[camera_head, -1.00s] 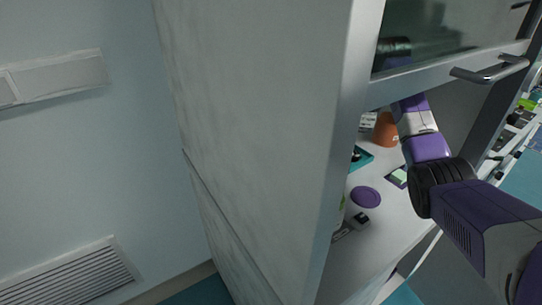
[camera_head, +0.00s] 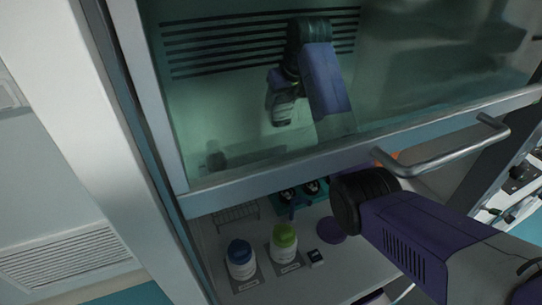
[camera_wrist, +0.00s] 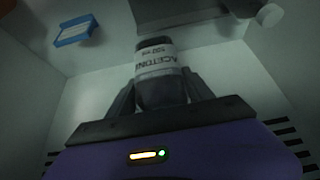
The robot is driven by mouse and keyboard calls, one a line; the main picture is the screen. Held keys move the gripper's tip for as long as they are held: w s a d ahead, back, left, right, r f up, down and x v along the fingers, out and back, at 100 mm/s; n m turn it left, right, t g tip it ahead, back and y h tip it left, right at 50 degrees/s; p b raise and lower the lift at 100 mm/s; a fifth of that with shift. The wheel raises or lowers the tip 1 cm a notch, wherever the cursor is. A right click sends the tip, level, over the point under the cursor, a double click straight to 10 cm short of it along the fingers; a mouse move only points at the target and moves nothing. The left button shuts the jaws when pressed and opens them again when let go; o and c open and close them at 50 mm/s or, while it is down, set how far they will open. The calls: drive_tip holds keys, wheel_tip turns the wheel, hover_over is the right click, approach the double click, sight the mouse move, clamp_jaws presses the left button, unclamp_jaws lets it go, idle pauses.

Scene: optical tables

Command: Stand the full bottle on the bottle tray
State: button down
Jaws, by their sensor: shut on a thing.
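In the wrist view, my gripper (camera_wrist: 160,98) is shut on a dark bottle (camera_wrist: 153,88) whose white label reads ACETONE. In the head view, my gripper (camera_head: 281,84) shows through the glass sash, holding the bottle (camera_head: 283,112) above the cabinet floor. I cannot tell its fill level. A teal tray (camera_head: 317,199) on the cabinet floor bears dark, round-topped items, partly hidden by the sash frame. I cannot tell for sure whether it is the bottle tray. A dark grey flat shape (camera_wrist: 172,10) lies at the top of the wrist view.
A blue-capped bottle (camera_head: 241,262) and a green-capped bottle (camera_head: 284,245) stand near the cabinet's front. A wire rack (camera_head: 237,216), a purple disc (camera_head: 331,229) and a small black box (camera_head: 316,257) are nearby. The sash frame (camera_head: 290,172) crosses above the opening.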

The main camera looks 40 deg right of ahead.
wheel_tip(320, 180, down, 18)
drive_tip(key=shift+r+p, duration=0.1)
drive_tip(key=shift+p, duration=0.95)
drive_tip(key=shift+c, duration=2)
unclamp_jaws()
drive_tip(key=shift+s+r, duration=0.25)
drive_tip(key=shift+r, duration=0.2)
drive_tip(key=v, duration=1.1)
drive_tip(key=shift+b, duration=0.4)
drive_tip(key=shift+a, duration=0.15)
